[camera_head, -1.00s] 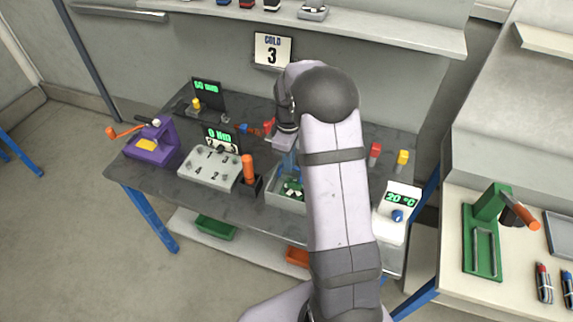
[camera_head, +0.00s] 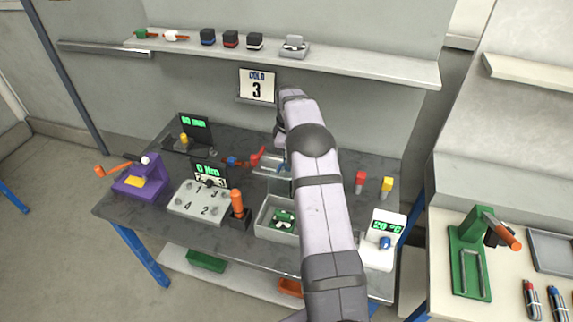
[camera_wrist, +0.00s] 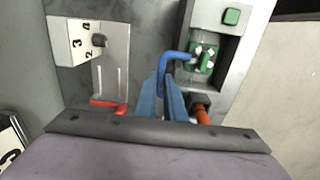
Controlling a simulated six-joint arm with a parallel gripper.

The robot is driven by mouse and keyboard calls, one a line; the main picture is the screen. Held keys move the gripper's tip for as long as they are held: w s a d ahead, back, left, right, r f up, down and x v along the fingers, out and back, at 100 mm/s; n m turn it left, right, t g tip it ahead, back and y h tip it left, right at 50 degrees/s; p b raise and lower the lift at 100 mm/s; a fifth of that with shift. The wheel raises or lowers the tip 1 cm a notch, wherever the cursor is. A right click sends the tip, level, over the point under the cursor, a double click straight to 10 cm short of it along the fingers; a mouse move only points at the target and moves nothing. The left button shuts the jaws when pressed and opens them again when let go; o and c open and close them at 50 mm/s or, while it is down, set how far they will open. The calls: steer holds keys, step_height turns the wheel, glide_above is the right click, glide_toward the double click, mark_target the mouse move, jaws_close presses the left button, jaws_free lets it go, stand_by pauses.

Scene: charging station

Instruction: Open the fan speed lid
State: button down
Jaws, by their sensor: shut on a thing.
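My gripper (camera_wrist: 163,85) has two blue fingers, closed around the shank of a bent blue handle (camera_wrist: 174,56) in the wrist view. The handle's upper end bends right toward a grey housing (camera_wrist: 228,55) with green parts. A white panel (camera_wrist: 88,42) numbered 2, 3 and 4 with a dark knob stands to the left; it may be the fan speed dial. Below it is a grey slotted plate with a red handle (camera_wrist: 108,105), apart from my fingers. I cannot tell which lid the blue handle belongs to. In the head view my arm covers most of this area.
A grey tray (camera_head: 266,224) with a green part stands in front of my gripper in the head view. A numbered block (camera_head: 184,207) and an orange-handled tool (camera_head: 237,202) are left of it. A temperature unit (camera_head: 378,258) stands right. The wall shelf (camera_head: 340,67) is behind.

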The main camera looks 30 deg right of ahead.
steer(key=shift+w+d+f, duration=0.25)
steer(key=shift+d+f, duration=0.2)
steer(key=shift+d, duration=0.1)
steer(key=shift+w+d+r, duration=0.2)
steer(key=shift+w, duration=0.05)
steer(key=c, duration=1.8)
jaws_free()
steer(key=shift+w+d+f, duration=0.1)
steer(key=shift+c, duration=0.2)
steer(key=shift+w+f, duration=0.1)
steer(key=shift+w, duration=0.05)
